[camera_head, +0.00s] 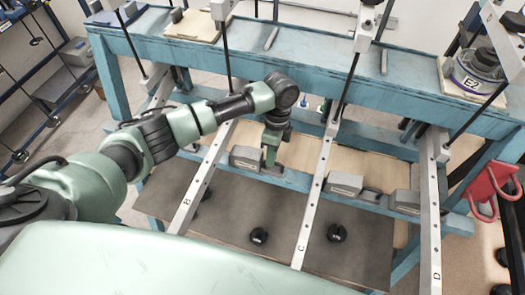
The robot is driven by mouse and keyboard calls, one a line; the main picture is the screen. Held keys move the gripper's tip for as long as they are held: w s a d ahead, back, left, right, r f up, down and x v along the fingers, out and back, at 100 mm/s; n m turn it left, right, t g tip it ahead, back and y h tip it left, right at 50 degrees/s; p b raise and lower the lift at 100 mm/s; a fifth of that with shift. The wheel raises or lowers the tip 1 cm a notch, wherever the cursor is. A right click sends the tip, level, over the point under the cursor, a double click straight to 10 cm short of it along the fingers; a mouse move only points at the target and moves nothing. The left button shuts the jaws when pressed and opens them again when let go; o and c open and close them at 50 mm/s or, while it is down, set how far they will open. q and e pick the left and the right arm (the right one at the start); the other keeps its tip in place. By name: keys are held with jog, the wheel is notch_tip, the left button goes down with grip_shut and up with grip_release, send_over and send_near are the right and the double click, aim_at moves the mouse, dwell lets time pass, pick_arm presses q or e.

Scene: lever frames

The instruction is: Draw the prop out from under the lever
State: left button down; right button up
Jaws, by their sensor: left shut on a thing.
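My left gripper (270,157) points down at the blue rail and is shut on the right end of a grey block-shaped prop (246,156). This prop lies just right of the long metal lever B (205,172); whether any of it is still under the lever I cannot tell. A similar grey prop (345,183) lies just right of lever C (311,195), with a dark grip piece at its right. Another grey block (405,201) lies left of lever D (429,205). My right gripper is not in view.
The blue frame (330,80) spans the back, with black rods rising beside the levers. Black round weights (337,233) (259,235) are on the dark mat (280,215) below. A purple-banded item marked E2 (477,75) stands at right. A red bracket (490,190) is at the right edge.

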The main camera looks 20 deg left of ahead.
pick_arm(q)
jog(key=shift+d, duration=0.25)
jog(key=c, duration=1.6)
grip_release()
jog(key=shift+o, duration=0.6)
jog(key=shift+d, duration=0.15)
jog(key=shift+w+r, duration=0.1)
jog(key=shift+r, duration=0.15)
notch_tip(320, 180, up, 7)
jog(key=w+b, duration=0.1)
jog(key=b, duration=0.1)
jog(key=shift+w+r, duration=0.15)
jog(key=shift+w, duration=0.05)
